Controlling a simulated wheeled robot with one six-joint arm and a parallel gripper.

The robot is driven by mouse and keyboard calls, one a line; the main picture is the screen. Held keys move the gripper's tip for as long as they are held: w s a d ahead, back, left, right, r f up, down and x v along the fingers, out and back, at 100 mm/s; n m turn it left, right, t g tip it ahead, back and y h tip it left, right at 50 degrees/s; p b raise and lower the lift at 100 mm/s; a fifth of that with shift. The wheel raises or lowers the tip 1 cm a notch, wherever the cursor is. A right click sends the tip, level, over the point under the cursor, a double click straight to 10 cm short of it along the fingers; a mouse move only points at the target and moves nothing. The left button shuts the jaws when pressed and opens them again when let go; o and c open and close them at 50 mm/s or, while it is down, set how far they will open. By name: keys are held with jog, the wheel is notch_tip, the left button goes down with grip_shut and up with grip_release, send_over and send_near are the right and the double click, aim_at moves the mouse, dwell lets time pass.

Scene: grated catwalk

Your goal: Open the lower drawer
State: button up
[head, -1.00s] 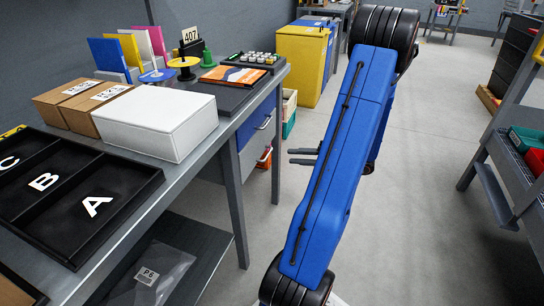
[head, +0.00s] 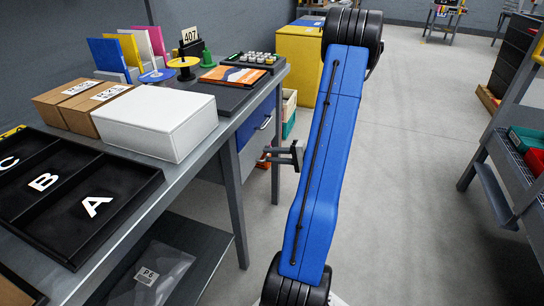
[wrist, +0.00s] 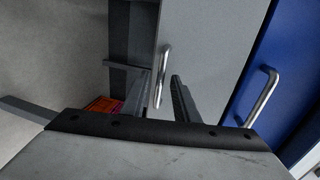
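The lower drawer (wrist: 205,55) has a grey front with a silver bar handle (wrist: 162,75) in the wrist view. In the head view its grey front (head: 249,160) is under the bench, partly hidden by the bench legs. The upper drawer (wrist: 270,65) is blue with its own silver handle (wrist: 264,97). My gripper (wrist: 163,92) is open and faces the grey front. The grey drawer's handle appears between its two fingers, and I cannot tell whether they touch it. In the head view my gripper (head: 270,155) is at the drawer unit's right side.
The bench (head: 212,150) carries a white box (head: 155,125), brown boxes and a black lettered tray (head: 75,195). A yellow cabinet (head: 298,60) stands behind my arm. A grey rack (head: 500,190) is at the right. The floor between is clear.

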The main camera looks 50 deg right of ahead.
jog(key=shift+c, duration=0.7)
grip_shut()
jog(key=f+v, duration=0.2)
jog(key=v, duration=1)
jog(key=s+f+v, duration=0.1)
jog(key=f+v, duration=0.2)
jog(key=v, duration=0.9)
jog(key=shift+d, duration=0.2)
jog(key=shift+s, duration=0.1)
jog(key=shift+o, duration=0.7)
grip_release()
